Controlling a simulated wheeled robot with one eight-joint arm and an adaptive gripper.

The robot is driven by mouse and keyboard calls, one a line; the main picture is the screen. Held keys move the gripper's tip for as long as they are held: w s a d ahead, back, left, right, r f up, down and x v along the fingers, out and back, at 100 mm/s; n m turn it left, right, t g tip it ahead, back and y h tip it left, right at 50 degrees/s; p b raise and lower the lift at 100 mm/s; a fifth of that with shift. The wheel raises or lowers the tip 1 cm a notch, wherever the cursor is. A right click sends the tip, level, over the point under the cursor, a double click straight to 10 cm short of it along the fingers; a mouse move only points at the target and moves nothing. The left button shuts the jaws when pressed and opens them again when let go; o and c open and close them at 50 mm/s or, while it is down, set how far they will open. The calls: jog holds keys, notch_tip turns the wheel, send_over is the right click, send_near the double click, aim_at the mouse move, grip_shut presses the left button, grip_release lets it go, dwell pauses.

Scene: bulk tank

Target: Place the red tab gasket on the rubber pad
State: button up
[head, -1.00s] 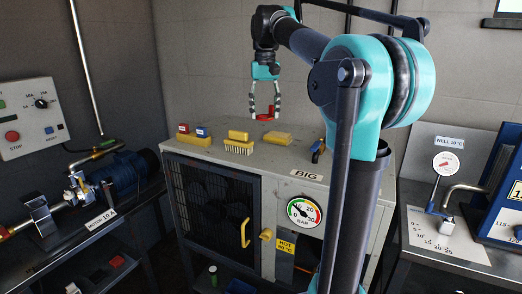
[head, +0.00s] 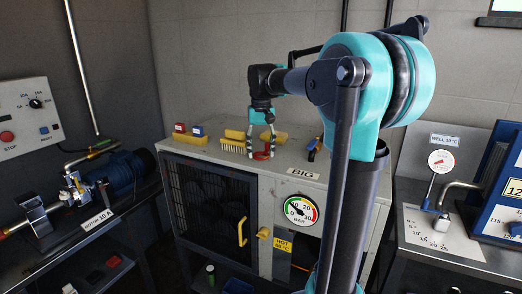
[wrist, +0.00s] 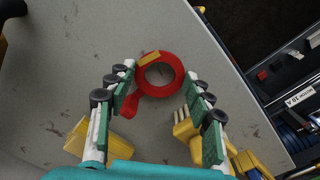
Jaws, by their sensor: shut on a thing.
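The red tab gasket (wrist: 160,74) is a flat red ring with a short red tab at its lower left and a yellow mark on its upper edge. My gripper (wrist: 160,85) is shut on it, with the ring between the fingertips in the wrist view. In the head view my gripper (head: 262,148) points down over the front part of the grey cabinet top, and the gasket (head: 261,156) shows red at its fingertips. I cannot tell whether the gasket touches the top. I cannot make out the rubber pad in either view.
Yellow brushes (head: 231,146) lie close to my gripper on the grey cabinet top (head: 215,152). Red and blue blocks (head: 197,130) stand at its left end. A BIG label (head: 303,172) and a pressure gauge (head: 302,211) are at the front right.

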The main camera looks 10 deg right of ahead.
jog(key=o, duration=0.8)
jog(key=shift+f, duration=0.1)
jog(key=shift+o, duration=0.2)
